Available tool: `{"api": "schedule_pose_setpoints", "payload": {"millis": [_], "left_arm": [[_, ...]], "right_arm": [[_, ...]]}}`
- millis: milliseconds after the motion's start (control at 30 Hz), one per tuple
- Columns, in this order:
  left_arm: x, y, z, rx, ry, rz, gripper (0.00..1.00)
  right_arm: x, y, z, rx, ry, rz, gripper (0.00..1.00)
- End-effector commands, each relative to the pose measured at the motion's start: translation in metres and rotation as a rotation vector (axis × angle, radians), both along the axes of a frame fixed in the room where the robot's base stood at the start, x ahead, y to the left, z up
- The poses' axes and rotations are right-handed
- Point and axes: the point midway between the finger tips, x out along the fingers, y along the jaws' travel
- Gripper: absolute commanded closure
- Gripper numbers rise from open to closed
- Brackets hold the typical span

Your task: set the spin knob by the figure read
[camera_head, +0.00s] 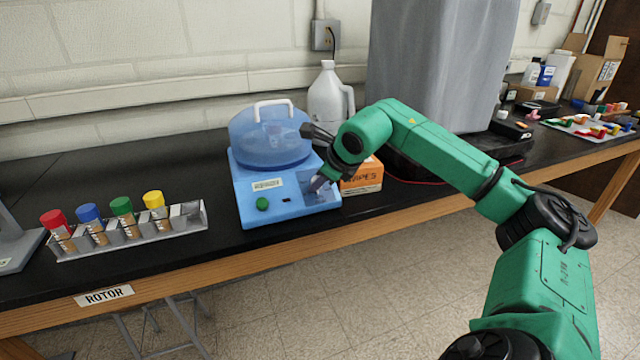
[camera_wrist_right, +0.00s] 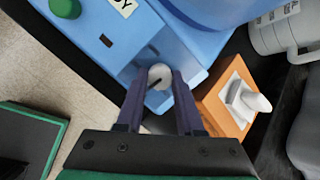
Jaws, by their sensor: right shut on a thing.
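The blue centrifuge (camera_head: 250,205) stands on the black bench with its clear blue lid (camera_head: 262,140) down. Its front has a green button (camera_head: 262,203), a small dark slot (camera_head: 286,200) and a pale label (camera_head: 267,184) too small to read fully. My right gripper (camera_head: 318,184) is at the right end of the front panel. In the right wrist view its fingers (camera_wrist_right: 159,84) are shut on the pale round spin knob (camera_wrist_right: 160,74), which has a dark pointer line. In the head view the gripper hides the knob. My left gripper is not in view.
An orange wipes box (camera_head: 362,178) stands close to the right of the centrifuge, with a white jug (camera_head: 328,98) behind. A rack (camera_head: 130,238) of several colour-capped tubes stands to the left. A ROTOR label (camera_head: 104,296) is on the bench edge.

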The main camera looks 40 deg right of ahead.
Motion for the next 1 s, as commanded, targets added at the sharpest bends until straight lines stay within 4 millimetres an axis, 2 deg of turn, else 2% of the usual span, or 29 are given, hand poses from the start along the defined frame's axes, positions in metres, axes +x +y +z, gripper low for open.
{"api": "schedule_pose_setpoints", "payload": {"millis": [700,1000], "left_arm": [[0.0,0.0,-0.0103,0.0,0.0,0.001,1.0],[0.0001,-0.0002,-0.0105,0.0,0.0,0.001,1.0]], "right_arm": [[0.0002,0.0029,-0.0004,0.343,-0.121,-0.561,1.0],[0.0005,0.004,-0.0005,0.449,-0.155,-0.732,1.0]]}}
